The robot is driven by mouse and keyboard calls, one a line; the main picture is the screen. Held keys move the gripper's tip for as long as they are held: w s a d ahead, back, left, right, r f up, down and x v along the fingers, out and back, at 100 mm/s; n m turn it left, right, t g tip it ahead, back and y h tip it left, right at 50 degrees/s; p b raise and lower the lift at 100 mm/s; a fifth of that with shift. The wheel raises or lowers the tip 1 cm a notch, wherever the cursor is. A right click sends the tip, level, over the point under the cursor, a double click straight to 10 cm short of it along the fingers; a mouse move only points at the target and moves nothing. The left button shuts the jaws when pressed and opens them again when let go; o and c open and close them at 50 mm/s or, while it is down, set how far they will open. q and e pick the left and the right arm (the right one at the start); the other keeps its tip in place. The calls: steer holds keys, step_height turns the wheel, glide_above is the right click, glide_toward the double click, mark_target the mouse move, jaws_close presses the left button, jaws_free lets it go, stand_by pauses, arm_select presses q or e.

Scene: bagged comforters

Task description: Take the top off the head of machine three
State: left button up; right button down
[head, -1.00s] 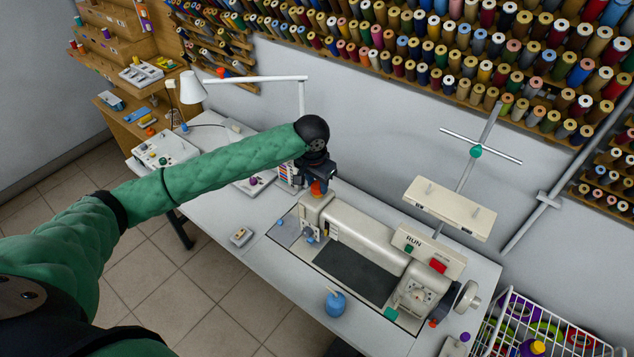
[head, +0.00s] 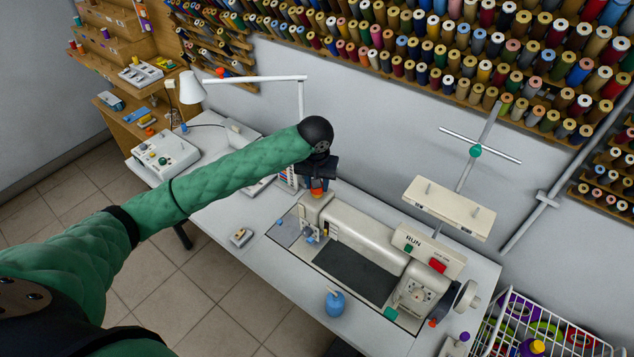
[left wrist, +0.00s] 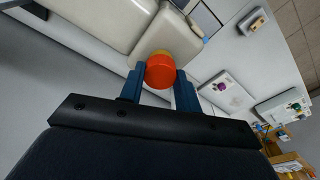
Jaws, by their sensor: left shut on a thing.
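The sewing machine (head: 365,245) stands on the white table, its head at the left end. A round orange-red top (head: 317,183) is at the upper side of that head. My left gripper (head: 317,187) comes down over it from above and is shut on it. In the left wrist view the orange-red top (left wrist: 160,72) sits between the two blue fingers, with a yellow-orange band beyond it and the cream machine head (left wrist: 163,35) behind. I cannot tell whether the top is clear of the head. My right gripper is not in view.
A white lamp (head: 192,88) and a control box (head: 165,155) stand left on the table (head: 230,290). A blue bottle (head: 335,303) is in front of the machine. A thread stand (head: 450,207) rises behind it. Thread racks cover the wall; a wire basket (head: 545,325) is at right.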

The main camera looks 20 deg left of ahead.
arm_select(q)
steer(key=n, duration=0.5)
steer(key=shift+f+y, duration=0.1)
steer(key=shift+y, duration=0.3)
steer(key=o, duration=1.1)
steer(key=shift+c, duration=0.2)
steer(key=shift+o, duration=0.2)
